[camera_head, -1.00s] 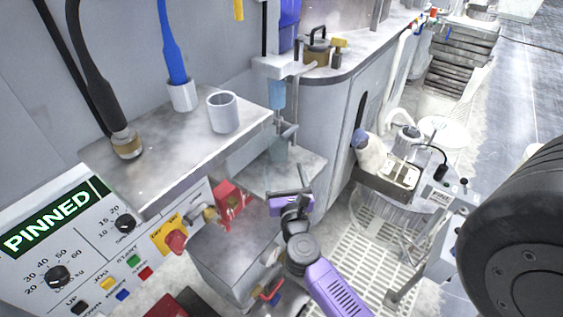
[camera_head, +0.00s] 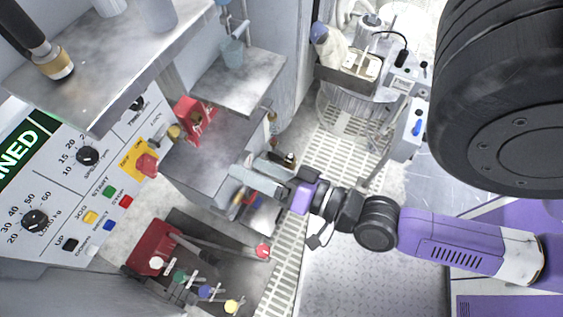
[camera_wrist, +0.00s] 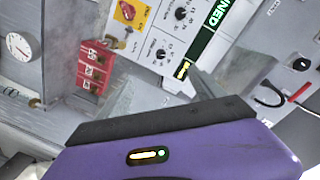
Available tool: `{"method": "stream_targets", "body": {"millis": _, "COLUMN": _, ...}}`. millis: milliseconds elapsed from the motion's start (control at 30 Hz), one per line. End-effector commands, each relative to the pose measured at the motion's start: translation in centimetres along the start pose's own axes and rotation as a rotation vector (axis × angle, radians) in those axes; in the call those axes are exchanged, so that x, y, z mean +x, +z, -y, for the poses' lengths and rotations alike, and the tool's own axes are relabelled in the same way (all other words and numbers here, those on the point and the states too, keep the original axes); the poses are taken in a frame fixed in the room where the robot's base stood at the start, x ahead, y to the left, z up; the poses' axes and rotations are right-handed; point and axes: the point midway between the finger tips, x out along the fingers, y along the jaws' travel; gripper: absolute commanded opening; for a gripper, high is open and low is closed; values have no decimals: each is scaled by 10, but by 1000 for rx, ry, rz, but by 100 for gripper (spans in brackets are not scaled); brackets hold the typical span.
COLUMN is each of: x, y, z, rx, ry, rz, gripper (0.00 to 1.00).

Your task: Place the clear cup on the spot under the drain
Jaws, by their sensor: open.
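A translucent pale-blue cup (camera_head: 232,52) stands upright near the back of a small grey shelf (camera_head: 240,92), below and beside a thin pipe fitting (camera_head: 243,22). I take it for the clear cup. The pipe may be the drain, but its outlet cannot be made out. My gripper (camera_head: 252,174) is open and empty, well below and right of the cup, beside a grey box. In the wrist view my gripper (camera_wrist: 163,95) shows its two grey fingers apart; the cup is not visible there.
A control panel (camera_head: 85,185) is at left, below a worktop (camera_head: 110,70). Several coloured levers are at the bottom. A big black wheel (camera_head: 510,100) fills the upper right. A gauge (camera_wrist: 18,46) shows in the wrist view.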

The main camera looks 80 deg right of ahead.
Motion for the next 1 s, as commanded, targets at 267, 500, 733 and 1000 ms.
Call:
{"method": "stream_targets", "body": {"millis": 267, "x": -68, "y": 21, "z": 29, "rx": -795, "ry": -129, "rz": 261, "gripper": 78}}
{"method": "stream_targets", "body": {"millis": 500, "x": -77, "y": 23, "z": 32, "rx": -936, "ry": -165, "rz": 295, "gripper": 78}}
{"method": "stream_targets", "body": {"millis": 733, "x": -77, "y": 21, "z": 34, "rx": -931, "ry": -163, "rz": 293, "gripper": 78}}
{"method": "stream_targets", "body": {"millis": 1000, "x": -80, "y": -6, "z": 67, "rx": -929, "ry": -163, "rz": 292, "gripper": 78}}
